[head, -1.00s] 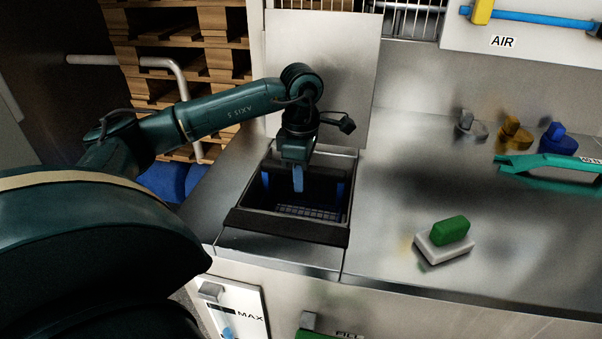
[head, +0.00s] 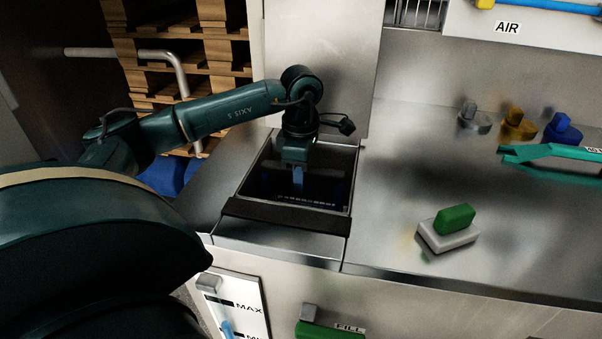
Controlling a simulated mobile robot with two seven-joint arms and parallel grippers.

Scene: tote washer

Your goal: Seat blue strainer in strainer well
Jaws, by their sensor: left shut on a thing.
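The blue strainer (head: 338,191) is down inside the dark well; its blue sides and a row of small marks show dimly in the shadow. The strainer well (head: 285,215) is a rectangular opening in the steel counter with a black front edge. My left gripper (head: 298,168) points straight down into the well and is shut on the strainer's blue upright part. The gripper's own body and the shadow hide much of the strainer, and I cannot tell whether it touches the well floor. My right gripper is not in view.
A green block on a white block (head: 450,238) lies on the counter to the right. Grey, yellow and blue knobs (head: 515,124) and a teal bar (head: 545,152) are farther right. An upright panel (head: 318,45) stands behind the well. The counter between is clear.

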